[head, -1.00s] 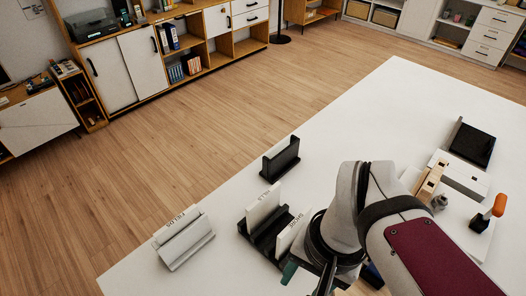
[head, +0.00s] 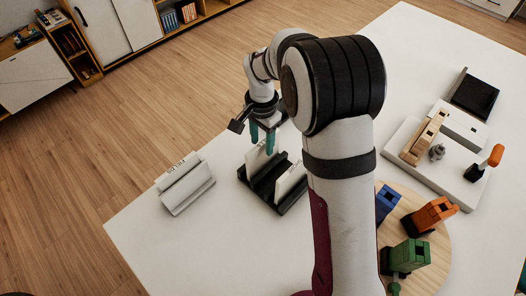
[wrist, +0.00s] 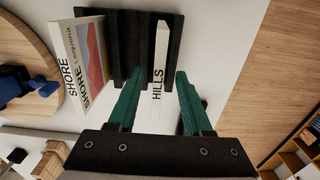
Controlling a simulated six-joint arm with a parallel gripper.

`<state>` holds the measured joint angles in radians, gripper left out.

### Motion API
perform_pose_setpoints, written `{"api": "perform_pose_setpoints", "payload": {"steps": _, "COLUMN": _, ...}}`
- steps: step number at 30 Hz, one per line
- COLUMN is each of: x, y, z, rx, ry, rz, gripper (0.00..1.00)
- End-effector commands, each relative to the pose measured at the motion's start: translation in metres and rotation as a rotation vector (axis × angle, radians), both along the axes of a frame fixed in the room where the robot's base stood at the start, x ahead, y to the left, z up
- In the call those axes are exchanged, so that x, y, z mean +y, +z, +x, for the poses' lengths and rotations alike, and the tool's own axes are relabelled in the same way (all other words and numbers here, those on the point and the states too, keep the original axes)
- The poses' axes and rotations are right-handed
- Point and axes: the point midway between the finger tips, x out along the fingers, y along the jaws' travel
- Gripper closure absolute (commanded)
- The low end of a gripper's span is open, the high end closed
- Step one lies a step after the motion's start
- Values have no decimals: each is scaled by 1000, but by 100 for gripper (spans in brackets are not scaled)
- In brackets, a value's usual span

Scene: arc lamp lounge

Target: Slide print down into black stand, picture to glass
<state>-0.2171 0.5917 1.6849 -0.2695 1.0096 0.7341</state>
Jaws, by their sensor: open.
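A black slotted rack (head: 268,187) stands on the white table and holds two upright prints. The print labelled HILLS (wrist: 158,62) stands between my fingertips in the wrist view; in the head view only part of it (head: 256,160) shows. The SHORE print (head: 291,180) stands in the rack to its right; its coloured cover (wrist: 92,50) shows in the wrist view. My gripper (head: 262,141) is open, its teal fingers pointing down, one on each side of HILLS; contact cannot be told. The separate upright black stand is hidden behind my arm in the head view.
A pale stand (head: 187,187) with a labelled print sits left of the rack. A round wooden board (head: 437,262) with blue, orange and green items is at right. Beyond it is a white tray (head: 450,180) with a wooden block. Table's left edge is near.

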Motion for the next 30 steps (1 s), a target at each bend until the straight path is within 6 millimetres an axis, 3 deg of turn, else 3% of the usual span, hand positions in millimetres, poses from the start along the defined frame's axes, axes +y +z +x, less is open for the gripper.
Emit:
{"api": "perform_pose_setpoints", "payload": {"steps": 3, "x": -3, "y": -26, "z": -1, "rx": 4, "ry": 1, "rz": -1, "gripper": 50}}
{"api": "perform_pose_setpoints", "payload": {"steps": 6, "x": -3, "y": -38, "z": -1, "rx": 3, "ry": 0, "rz": 0, "gripper": 50}}
{"api": "perform_pose_setpoints", "payload": {"steps": 13, "x": -3, "y": -40, "z": -1, "rx": 1, "ry": 1, "rz": 1, "gripper": 50}}
{"api": "perform_pose_setpoints", "payload": {"steps": 21, "x": -3, "y": -40, "z": -1, "rx": 1, "ry": 1, "rz": 1, "gripper": 99}}
{"api": "perform_pose_setpoints", "payload": {"steps": 30, "x": -2, "y": -39, "z": -1, "rx": 1, "ry": 1, "rz": 1, "gripper": 100}}
